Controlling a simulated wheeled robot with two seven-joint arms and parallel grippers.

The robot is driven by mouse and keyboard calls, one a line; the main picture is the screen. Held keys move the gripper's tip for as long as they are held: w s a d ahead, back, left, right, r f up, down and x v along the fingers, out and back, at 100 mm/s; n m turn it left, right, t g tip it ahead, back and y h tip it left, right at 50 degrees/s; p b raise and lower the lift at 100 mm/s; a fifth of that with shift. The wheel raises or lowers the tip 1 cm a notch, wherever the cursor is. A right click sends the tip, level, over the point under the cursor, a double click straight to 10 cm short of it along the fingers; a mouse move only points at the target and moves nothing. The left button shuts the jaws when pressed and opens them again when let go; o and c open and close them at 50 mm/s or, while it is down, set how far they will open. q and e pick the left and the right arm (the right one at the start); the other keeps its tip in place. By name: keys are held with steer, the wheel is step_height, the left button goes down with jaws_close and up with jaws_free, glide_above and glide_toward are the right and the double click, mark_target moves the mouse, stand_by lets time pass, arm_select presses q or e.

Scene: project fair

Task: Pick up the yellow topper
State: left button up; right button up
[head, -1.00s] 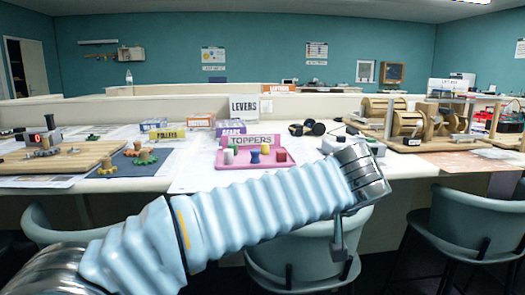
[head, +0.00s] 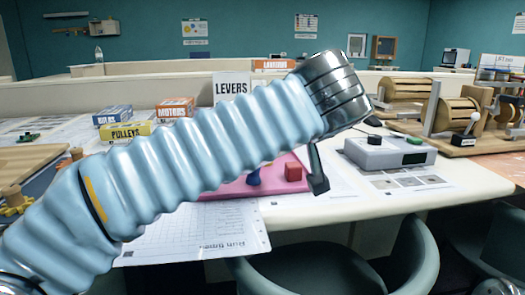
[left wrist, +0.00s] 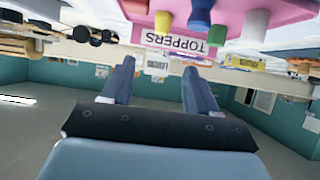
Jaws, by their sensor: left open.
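The pink toppers tray (head: 240,188) lies on the table, mostly hidden behind my left arm in the head view. A red topper (head: 293,171) and a blue topper (head: 253,178) show on it; the yellow topper is hidden there. In the left wrist view, which is upside down, the tray (left wrist: 285,10) spans the top. A pale yellow topper (left wrist: 163,21) stands beside the blue one (left wrist: 200,14), with green (left wrist: 216,35) and white (left wrist: 253,24) ones nearby. My left gripper (left wrist: 158,68) is open and empty, apart from the toppers. My right gripper is out of view.
A grey device (head: 390,152) stands right of the tray, with wooden drum machines (head: 400,92) behind. A LEVERS sign (head: 231,87) and boxes such as PULLEYS (head: 125,132) stand behind my arm. Chairs (head: 330,268) line the table's front edge.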

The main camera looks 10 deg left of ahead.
arm_select(q)
steer(key=x, duration=0.8)
steer(key=shift+w+p, duration=0.1)
steer(key=shift+p, duration=0.2)
steer(key=p+x, duration=0.1)
steer(key=x, duration=0.4)
steer(key=shift+f, duration=0.2)
jaws_close()
